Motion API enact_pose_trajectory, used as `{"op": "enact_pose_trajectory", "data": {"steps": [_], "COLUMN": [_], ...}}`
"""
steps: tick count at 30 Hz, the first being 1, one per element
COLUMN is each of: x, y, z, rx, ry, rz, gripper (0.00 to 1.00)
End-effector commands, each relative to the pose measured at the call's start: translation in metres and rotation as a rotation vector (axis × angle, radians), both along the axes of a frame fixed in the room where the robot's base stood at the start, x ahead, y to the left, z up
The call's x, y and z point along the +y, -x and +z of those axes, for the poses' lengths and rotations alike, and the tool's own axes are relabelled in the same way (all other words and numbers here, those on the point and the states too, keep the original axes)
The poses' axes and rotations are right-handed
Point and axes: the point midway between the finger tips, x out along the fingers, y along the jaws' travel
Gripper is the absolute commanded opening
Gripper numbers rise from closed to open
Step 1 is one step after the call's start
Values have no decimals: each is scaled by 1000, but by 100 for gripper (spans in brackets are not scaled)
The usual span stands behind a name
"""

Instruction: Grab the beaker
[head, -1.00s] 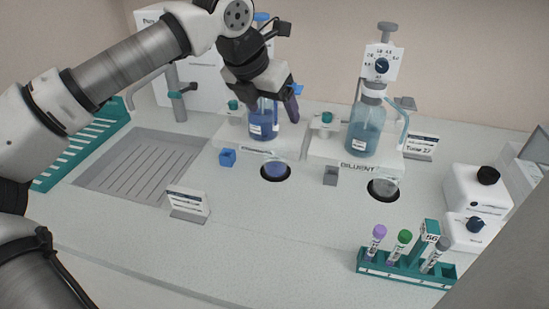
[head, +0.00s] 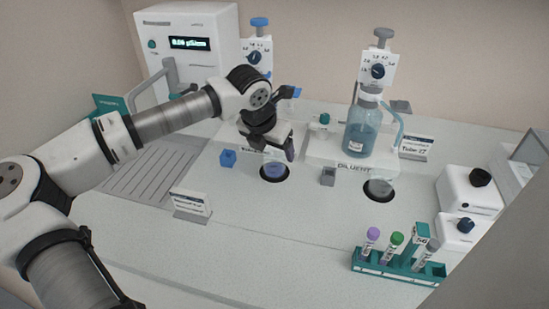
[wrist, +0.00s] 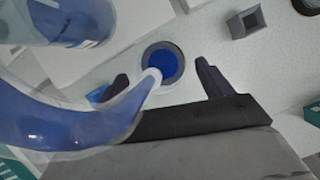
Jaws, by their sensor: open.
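A beaker with blue liquid (head: 275,171) sits in a round dark-rimmed recess in the counter. It also shows in the wrist view (wrist: 163,60), seen from above. A second, paler beaker (head: 379,187) sits in another recess to the right, by the DILUENT label. My gripper (head: 268,147) is open and empty, above and just behind the blue beaker. In the wrist view the two fingers (wrist: 164,83) are spread apart, with the beaker between and beyond their tips.
A blue curved spout (wrist: 70,125) crosses the wrist view close to my gripper, its tip near the beaker. The DILUENT bottle (head: 361,130) stands right. Small blue (head: 228,158) and grey (head: 328,176) blocks flank the recess. A tube rack (head: 400,263) stands front right.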

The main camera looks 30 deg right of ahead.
Motion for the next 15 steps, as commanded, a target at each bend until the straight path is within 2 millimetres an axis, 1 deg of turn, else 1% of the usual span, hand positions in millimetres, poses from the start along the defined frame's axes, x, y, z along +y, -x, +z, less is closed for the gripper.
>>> {"op": "enact_pose_trajectory", "data": {"steps": [4,11,13,15], "x": [-6,-6,-6,-6], "y": [-2,-3,-3,-3], "z": [-12,-15,-15,-15], "rx": [1,0,0,0], "ry": [0,1,1,1], "rz": [0,0,0,0], "gripper": [78,78,72,62]}}
